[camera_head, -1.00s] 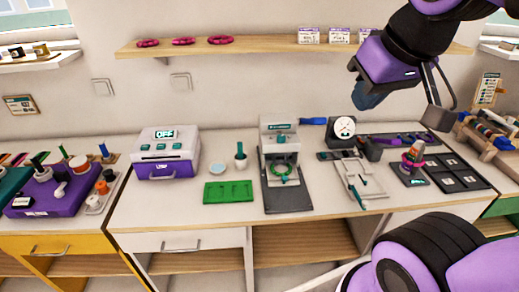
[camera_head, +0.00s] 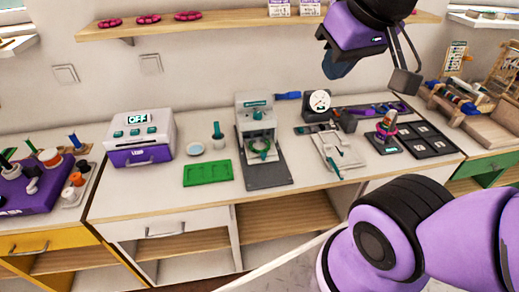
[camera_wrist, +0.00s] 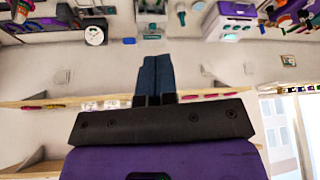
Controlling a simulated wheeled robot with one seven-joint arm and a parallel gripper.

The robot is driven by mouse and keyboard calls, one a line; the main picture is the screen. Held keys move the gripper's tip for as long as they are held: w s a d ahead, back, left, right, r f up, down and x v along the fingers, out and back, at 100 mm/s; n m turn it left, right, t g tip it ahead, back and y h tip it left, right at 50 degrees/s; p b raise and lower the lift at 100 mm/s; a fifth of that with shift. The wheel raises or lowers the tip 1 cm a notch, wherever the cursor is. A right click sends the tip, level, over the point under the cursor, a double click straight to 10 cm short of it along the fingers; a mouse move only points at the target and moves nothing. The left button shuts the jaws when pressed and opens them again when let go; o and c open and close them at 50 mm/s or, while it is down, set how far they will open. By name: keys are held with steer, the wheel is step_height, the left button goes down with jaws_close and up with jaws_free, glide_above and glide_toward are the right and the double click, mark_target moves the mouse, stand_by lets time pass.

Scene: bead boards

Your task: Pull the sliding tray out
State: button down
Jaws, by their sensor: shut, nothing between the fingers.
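A white box with an OFF display (camera_head: 137,119) stands on the bench at the left. Its purple front with a bar handle (camera_head: 140,158) looks like the sliding tray, and it sits flush in the box. The box also shows upside down at the top of the wrist view (camera_wrist: 233,12). My gripper (camera_head: 334,70) is high near the wall at the right, well away from the box. Its dark blue fingers are together and empty, and they also show in the wrist view (camera_wrist: 155,60).
A press (camera_head: 255,118) stands further right. A wooden shelf (camera_head: 230,27) runs above. The bench strip before the box is clear.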

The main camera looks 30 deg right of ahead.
steer(key=c, duration=1.3)
jaws_free()
steer(key=shift+w, duration=0.2)
steer(key=o, duration=0.4)
steer(key=w+f, duration=0.1)
steer(key=w, duration=0.2)
steer(key=w+f+m+g, duration=0.1)
steer(key=w, duration=0.3)
steer(key=w+f+m, duration=0.1)
steer(key=w, duration=0.3)
steer(key=shift+w+d+f, duration=0.1)
steer(key=shift+d+f, duration=0.2)
steer(key=m+g, duration=0.4)
steer(key=m, duration=0.2)
glide_above(263, 154)
step_height(263, 154, down, 31)
step_height(263, 154, down, 11)
steer(key=shift+d+f, duration=0.1)
